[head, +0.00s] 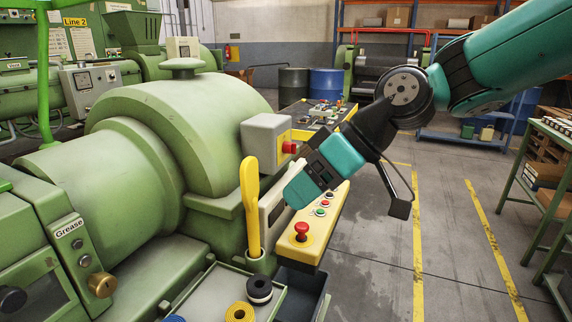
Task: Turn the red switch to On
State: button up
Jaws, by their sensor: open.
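A red switch (289,147) sits on the yellow face of a grey box (266,138) beside the green machine. Its handle is small here, and I cannot tell which position it is in. My gripper (298,190) is open, reaching down and left from the arm. It appears below and slightly right of the switch, apart from it in the picture. Its tip overlaps a yellow control panel (318,232) and hides part of it. No object shows in the gripper.
A red mushroom button (301,230) and several small buttons are on the yellow panel. A tall yellow lever (250,205) stands left of my gripper. A tray (208,290) with rings is at the front.

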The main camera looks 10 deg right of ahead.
jog(key=w+d+f+n+t+y+b, duration=0.1)
jog(key=w+d+f+t+b, duration=0.15)
jog(key=w, duration=0.35)
jog(key=w+d+f+t+y+b, duration=0.1)
jog(key=w+d+f+y+b, duration=0.15)
jog(key=w, duration=0.45)
jog(key=n+t+y+b, duration=0.2)
jog(key=t+y+b, duration=0.1)
jog(key=t+b, duration=0.25)
send_near(295, 149)
jog(key=shift+h, duration=0.25)
jog(key=shift+p+x, duration=3.35)
jog(key=shift+x, duration=1.75)
jog(key=shift+d, duration=0.1)
jog(key=c, duration=0.9)
